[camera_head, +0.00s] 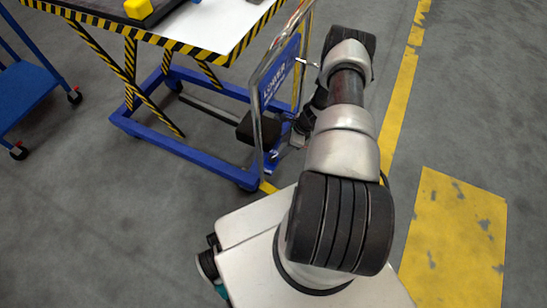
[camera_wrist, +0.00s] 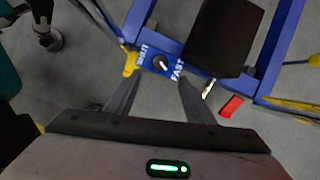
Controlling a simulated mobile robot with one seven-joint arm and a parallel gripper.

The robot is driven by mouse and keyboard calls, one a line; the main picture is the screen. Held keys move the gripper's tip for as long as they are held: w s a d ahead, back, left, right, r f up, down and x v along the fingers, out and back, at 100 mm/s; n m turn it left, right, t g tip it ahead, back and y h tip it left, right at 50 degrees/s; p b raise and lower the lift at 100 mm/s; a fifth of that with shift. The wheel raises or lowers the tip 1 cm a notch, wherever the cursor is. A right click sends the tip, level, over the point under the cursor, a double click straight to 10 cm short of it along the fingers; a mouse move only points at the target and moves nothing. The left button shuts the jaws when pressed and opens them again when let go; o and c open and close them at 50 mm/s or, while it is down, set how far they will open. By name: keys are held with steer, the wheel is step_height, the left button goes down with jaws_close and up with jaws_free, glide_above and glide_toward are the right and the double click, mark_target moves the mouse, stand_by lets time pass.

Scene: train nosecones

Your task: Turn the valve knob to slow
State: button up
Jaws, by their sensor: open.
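The valve knob (camera_wrist: 161,63) is a small black dial with a white pointer mark on a blue plate (camera_wrist: 150,50) in the wrist view. The word "FAST" reads at the plate's right; the lettering at its left is hard to read. My gripper (camera_wrist: 160,84) is open and empty, its two dark fingers pointing toward the plate on either side of the knob's line, apart from it. In the head view my arm reaches to the lift table's end, and the gripper there is mostly hidden behind the arm; I cannot make out the knob.
A blue lift table (camera_head: 185,148) with striped edges and a metal handle frame (camera_head: 257,105) stands beside my arm. A black box (camera_wrist: 225,38), a yellow part (camera_wrist: 130,64) and a red piece (camera_wrist: 231,106) lie close to the knob. A blue cart (camera_head: 25,90) stands left.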

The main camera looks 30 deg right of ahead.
mark_target(273, 158)
steer(key=b+x, duration=0.3)
steer(key=x, duration=0.7)
steer(key=shift+w+a+f, duration=0.15)
steer(key=shift+w+f, duration=0.05)
steer(key=shift+f, duration=0.1)
steer(key=c, duration=1.1)
steer(key=shift+o, duration=0.2)
